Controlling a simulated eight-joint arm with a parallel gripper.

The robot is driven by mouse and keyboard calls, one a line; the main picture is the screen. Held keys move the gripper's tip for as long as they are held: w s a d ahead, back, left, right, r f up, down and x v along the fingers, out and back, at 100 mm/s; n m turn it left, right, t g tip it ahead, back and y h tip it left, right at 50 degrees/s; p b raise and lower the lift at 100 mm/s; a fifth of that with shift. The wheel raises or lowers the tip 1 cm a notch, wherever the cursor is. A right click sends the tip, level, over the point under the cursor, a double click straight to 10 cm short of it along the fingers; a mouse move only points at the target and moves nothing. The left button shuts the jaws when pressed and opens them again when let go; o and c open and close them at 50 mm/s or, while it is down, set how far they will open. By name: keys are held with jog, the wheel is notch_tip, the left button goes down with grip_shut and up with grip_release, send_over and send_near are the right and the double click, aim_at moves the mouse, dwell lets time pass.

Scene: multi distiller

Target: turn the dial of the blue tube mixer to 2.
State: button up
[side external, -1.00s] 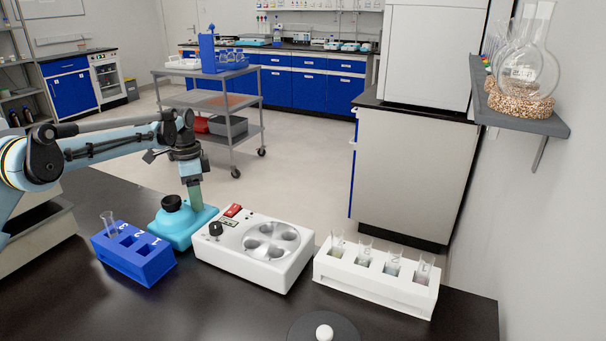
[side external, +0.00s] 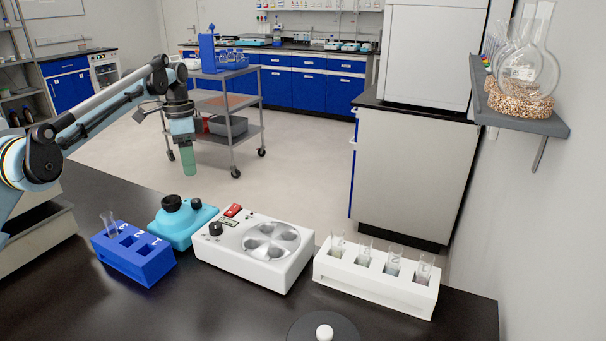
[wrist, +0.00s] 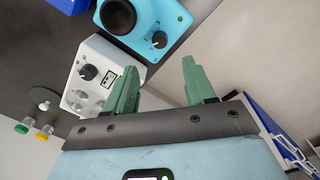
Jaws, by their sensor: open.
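The blue tube mixer (side external: 180,222) stands on the black bench between the blue rack and the white centrifuge-like device. It has a black cup on top and a small black dial (side external: 196,203). In the wrist view the mixer (wrist: 178,18) is at the top, with its dial (wrist: 159,40) near its lower edge; the pointer setting is too small to read. My gripper (side external: 188,172) is raised above and behind the mixer, clear of it. In the wrist view its green fingers (wrist: 158,82) are spread apart with nothing between them.
A blue rack (side external: 150,264) with one tube stands left of the mixer. A white device (side external: 238,265) with its own black knob stands close on the right. A white rack (side external: 370,287) with several tubes is further right. The front of the bench is mostly clear.

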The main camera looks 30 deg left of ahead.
aim_at(195, 200)
jog(key=shift+r, duration=1.05)
jog(key=f+n, duration=0.1)
jog(key=f, duration=0.3)
jog(key=f+n, duration=0.2)
jog(key=f, duration=0.2)
jog(key=f+n, duration=0.1)
jog(key=f, duration=0.3)
jog(key=shift+s+d, duration=0.1)
jog(key=shift+s, duration=0.15)
